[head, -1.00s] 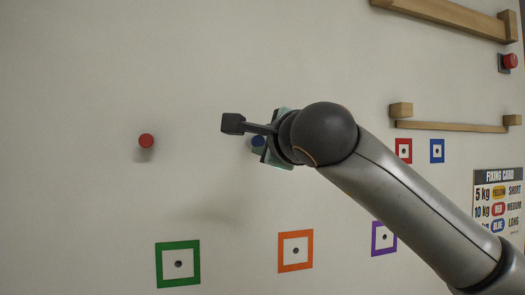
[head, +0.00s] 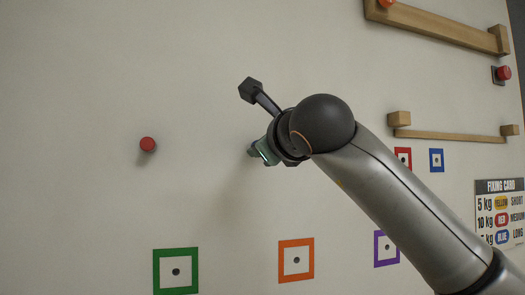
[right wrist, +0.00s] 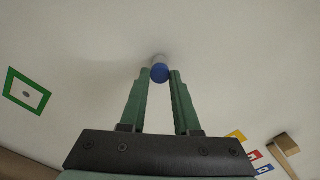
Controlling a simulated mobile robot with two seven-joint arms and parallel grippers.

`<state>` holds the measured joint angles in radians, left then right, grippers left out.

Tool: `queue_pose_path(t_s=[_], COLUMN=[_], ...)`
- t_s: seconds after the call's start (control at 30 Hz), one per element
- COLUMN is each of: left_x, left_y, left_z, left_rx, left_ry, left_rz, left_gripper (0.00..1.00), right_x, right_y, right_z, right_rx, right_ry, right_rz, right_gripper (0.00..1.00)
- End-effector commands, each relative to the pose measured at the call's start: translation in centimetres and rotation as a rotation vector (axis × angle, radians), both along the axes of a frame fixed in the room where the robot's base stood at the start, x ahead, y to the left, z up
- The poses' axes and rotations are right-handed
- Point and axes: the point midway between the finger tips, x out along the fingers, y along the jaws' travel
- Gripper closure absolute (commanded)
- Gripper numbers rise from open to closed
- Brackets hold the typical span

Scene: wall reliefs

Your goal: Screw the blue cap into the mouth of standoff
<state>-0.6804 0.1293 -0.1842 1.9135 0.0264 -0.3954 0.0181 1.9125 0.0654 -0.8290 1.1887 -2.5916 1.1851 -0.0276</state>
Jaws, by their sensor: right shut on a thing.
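The blue cap (right wrist: 160,74) is between the fingertips of my right gripper (right wrist: 160,76) in the right wrist view. The gripper is shut on it. A pale standoff (right wrist: 158,59) shows just behind the cap against the wall. The cap lies at its end, but I cannot tell how far it is in the mouth. In the head view my right gripper (head: 256,153) is at the wall, and my own wrist and fingers hide the cap and standoff. My left gripper is not in view.
A red cap (head: 147,144) stands off the wall to the left. Green (head: 176,272), orange (head: 296,260) and purple (head: 387,249) square frames with dark holes are below. Wooden ledges (head: 450,134) and a fixing card (head: 500,212) are at right. The wall between the red cap and my gripper is bare.

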Motion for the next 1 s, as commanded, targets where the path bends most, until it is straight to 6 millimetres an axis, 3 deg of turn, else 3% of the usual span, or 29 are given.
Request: queue_pose_path(t_s=[0.03,0.2,0.6,0.83,1.0], left_x=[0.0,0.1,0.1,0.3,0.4], left_y=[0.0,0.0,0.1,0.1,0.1], left_z=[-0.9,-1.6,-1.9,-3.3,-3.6], left_rx=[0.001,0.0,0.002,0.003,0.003], left_ry=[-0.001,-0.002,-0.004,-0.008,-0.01], left_rz=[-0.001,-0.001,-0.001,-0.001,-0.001], left_gripper=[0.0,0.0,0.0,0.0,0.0], right_x=[0.0,0.0,0.0,0.1,0.1], right_y=[0.0,0.0,0.0,0.0,0.0], right_z=[-0.4,-0.2,-0.1,-0.3,-0.1], right_rx=[0.07,0.255,0.319,0.604,0.718], right_ry=[0.021,0.082,0.102,0.193,0.228], right_rz=[0.0,-0.001,-0.001,-0.001,0.001], right_gripper=[1.0,1.0,1.0,1.0,1.0])
